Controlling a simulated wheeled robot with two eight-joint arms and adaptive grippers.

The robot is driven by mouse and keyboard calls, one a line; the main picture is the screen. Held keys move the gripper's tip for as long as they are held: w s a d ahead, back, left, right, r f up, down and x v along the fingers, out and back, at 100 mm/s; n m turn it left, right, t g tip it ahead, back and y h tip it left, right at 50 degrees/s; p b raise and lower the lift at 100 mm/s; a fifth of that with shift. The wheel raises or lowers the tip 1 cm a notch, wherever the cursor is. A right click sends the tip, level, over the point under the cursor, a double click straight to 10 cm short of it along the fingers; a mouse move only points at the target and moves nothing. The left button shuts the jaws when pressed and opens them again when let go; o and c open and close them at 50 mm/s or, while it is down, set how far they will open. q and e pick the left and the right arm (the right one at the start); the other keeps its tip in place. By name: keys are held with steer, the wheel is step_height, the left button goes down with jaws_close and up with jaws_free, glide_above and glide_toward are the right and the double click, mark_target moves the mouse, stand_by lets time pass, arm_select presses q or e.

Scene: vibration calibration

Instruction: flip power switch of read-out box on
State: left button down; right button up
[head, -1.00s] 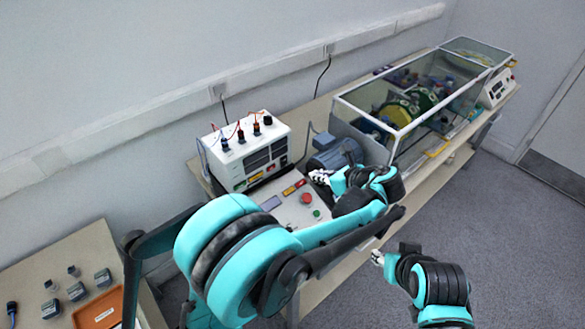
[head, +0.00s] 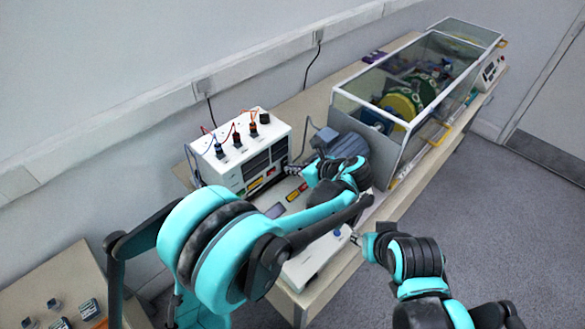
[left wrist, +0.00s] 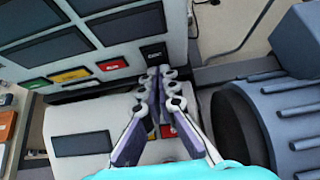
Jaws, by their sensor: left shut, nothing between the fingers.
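The read-out box (head: 228,165) is a white box on the bench, with plugs and cables on top and dark displays on its front. In the left wrist view its front (left wrist: 80,55) carries green, yellow and red patches and a small black part (left wrist: 153,52) at the lower right, which may be the power switch; its position is unclear. My left gripper (head: 293,168) is shut and empty at the box's lower right front corner. In the left wrist view its fingertips (left wrist: 162,72) are just below the black part; contact cannot be told. My right gripper (head: 355,238) is beside the control panel's right edge.
A sloped white control panel (head: 303,268) lies in front of the box. A grey motor (head: 340,146) stands close right of the left gripper, beside a glass-walled rig (head: 388,112). A second table (head: 60,285) is at lower left.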

arm_select(q)
steer(key=shift+s+d+r, duration=0.2)
steer(key=shift+d+r, duration=0.05)
steer(key=shift+r, duration=0.05)
steer(key=shift+w+a+r+p, duration=0.1)
steer(key=shift+r+p, duration=0.25)
steer(key=shift+p, duration=0.05)
steer(key=shift+r, duration=0.25)
arm_select(e)
steer(key=shift+s+d+r, duration=0.1)
steer(key=shift+s+r, duration=0.05)
steer(key=shift+r, duration=0.45)
arm_select(q)
steer(key=shift+f, duration=0.1)
arm_select(e)
steer(key=shift+f, duration=0.1)
